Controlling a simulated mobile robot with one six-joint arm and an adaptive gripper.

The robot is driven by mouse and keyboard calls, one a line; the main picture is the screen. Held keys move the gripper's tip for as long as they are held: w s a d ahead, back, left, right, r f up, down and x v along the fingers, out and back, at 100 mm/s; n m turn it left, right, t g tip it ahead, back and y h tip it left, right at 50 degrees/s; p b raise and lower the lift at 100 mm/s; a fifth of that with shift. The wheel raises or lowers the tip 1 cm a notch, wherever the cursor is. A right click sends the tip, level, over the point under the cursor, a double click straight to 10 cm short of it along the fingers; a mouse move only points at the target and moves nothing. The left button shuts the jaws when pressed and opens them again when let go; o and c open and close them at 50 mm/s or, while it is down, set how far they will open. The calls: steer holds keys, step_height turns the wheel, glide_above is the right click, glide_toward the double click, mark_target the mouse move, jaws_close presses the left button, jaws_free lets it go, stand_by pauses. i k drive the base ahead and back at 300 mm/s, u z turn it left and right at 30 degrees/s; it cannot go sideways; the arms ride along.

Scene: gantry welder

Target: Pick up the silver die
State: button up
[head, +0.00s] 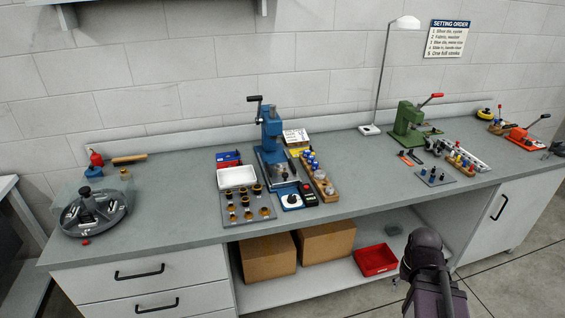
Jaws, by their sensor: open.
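I cannot pick out the silver die for certain at this size. Small upright pieces with blue and pale tops stand in a wooden rack (330,191) right of the blue hand press (271,140). A small grey mat (447,180) in front of the green press (409,120) holds a few small dark and blue pieces. Another wooden rack (470,170) with yellow, blue and red pieces is right of it. A dark part of my arm rises at the lower right, in front of the bench; my gripper's fingers do not show.
The grey bench top (180,205) has clear room along its front edge and between the stations. A round black carousel (94,212) stands at the left. A white tray (237,177) and a grey mat with several brown-topped pieces (232,220) lie left of the blue press. A lamp (404,23) stands behind.

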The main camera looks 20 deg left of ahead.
mark_target(280, 167)
steer(key=u, duration=0.2)
steer(key=i, duration=0.7)
steer(key=u, duration=0.55)
steer(key=i, duration=0.45)
steer(key=u, duration=0.25)
